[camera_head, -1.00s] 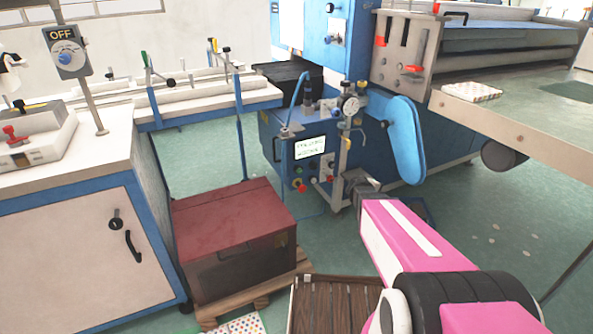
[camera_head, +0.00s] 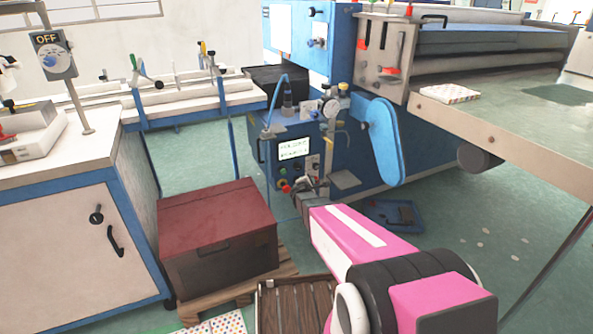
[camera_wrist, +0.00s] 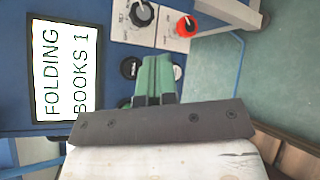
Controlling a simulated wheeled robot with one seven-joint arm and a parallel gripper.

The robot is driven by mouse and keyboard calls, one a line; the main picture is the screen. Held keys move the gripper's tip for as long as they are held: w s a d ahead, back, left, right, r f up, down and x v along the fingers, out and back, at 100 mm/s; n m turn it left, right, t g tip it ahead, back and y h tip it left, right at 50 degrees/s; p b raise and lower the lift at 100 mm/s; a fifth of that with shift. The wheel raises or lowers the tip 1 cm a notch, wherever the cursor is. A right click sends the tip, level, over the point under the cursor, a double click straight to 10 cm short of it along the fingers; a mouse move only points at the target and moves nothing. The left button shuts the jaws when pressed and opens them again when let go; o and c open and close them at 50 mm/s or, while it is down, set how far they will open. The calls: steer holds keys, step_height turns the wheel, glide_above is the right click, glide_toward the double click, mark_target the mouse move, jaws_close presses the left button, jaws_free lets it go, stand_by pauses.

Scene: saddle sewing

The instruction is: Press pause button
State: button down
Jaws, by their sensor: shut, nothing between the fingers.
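The blue control box (camera_head: 262,150) of the machine carries a lit screen (camera_head: 293,148) with small coloured buttons below it. In the wrist view the screen (camera_wrist: 65,68) reads "FOLDING BOOKS 1", turned sideways. A round black button (camera_wrist: 130,67) lies just left of my gripper (camera_wrist: 156,60), and another dark one (camera_wrist: 178,72) shows partly at its right. I cannot read which is pause. My gripper's greenish fingers are shut and empty, in front of the panel; contact cannot be told. In the head view my gripper (camera_head: 303,184) is at the panel's lower right.
A light plate with a black knob (camera_wrist: 143,13) and a red knob (camera_wrist: 186,26) sits beside the buttons. A maroon-topped box (camera_head: 215,215) stands on a pallet at the left. A blue rounded guard (camera_head: 380,140) is right of the panel. Green floor is open at right.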

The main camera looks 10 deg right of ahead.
steer(key=shift+w, duration=0.1)
steer(key=w+a, duration=0.2)
steer(key=w, duration=0.6)
steer(key=shift+a, duration=0.3)
steer(key=shift+w, duration=0.2)
stand_by(1.9)
steer(key=shift+w+a, duration=0.15)
steer(key=shift+w, duration=0.15)
steer(key=shift+w+a, duration=0.15)
steer(key=shift+w, duration=0.35)
stand_by(0.9)
steer(key=shift+s, duration=0.1)
stand_by(0.3)
steer(key=shift+s+d, duration=0.3)
steer(key=shift+s, duration=0.5)
steer(key=shift+s, duration=0.1)
steer(key=shift+s+d, duration=0.25)
steer(key=shift+s, duration=0.5)
steer(key=shift+s+d, duration=0.25)
steer(key=shift+s, duration=0.55)
steer(key=shift+s+d, duration=0.25)
steer(key=shift+s, duration=0.5)
